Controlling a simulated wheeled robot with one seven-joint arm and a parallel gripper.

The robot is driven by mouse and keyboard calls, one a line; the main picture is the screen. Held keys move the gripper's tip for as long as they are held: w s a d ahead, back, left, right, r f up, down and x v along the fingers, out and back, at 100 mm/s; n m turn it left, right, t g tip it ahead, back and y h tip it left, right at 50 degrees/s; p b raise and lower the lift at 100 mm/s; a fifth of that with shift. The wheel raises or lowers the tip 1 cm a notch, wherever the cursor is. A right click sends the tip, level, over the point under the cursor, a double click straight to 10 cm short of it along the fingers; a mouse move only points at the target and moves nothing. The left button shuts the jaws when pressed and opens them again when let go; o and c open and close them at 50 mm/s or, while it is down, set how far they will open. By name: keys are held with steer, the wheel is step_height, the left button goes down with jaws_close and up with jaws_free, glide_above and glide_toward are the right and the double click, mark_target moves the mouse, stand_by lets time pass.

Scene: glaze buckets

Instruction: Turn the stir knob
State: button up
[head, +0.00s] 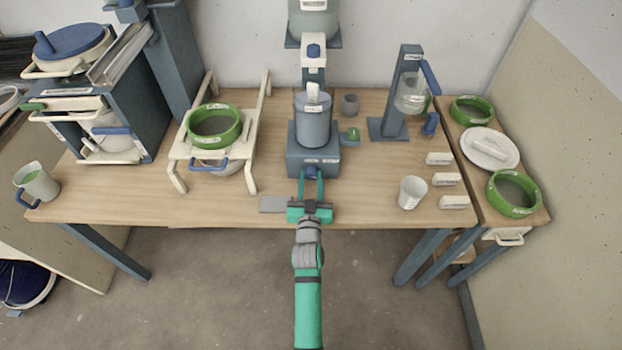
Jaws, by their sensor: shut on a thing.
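The stir knob (312,172) is a small blue round knob on the front face of the blue-grey stirrer base (326,160). My gripper (311,178) reaches it from the front of the table. Its two green fingers are shut on the knob, one on each side. The fingers and the small scale hide which way the knob is turned. A blue-grey beaker (312,130) with a label stands on top of the base.
A white stand with a green-rimmed sieve (214,125) is to the left. A white cup (412,192) and several white blocks (444,180) are to the right. A grey plate (273,204) lies by the table's (370,200) front edge.

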steer(key=n, duration=0.3)
steer(key=shift+w+d, duration=0.1)
steer(key=shift+n, duration=1.1)
steer(key=shift+a, duration=0.2)
steer(key=o, duration=1)
steer(key=shift+o, duration=0.2)
steer(key=s, duration=0.9)
steer(key=shift+s+f, duration=0.1)
steer(key=shift+s, duration=0.1)
steer(key=shift+s+a, duration=0.1)
steer(key=shift+s, duration=0.8)
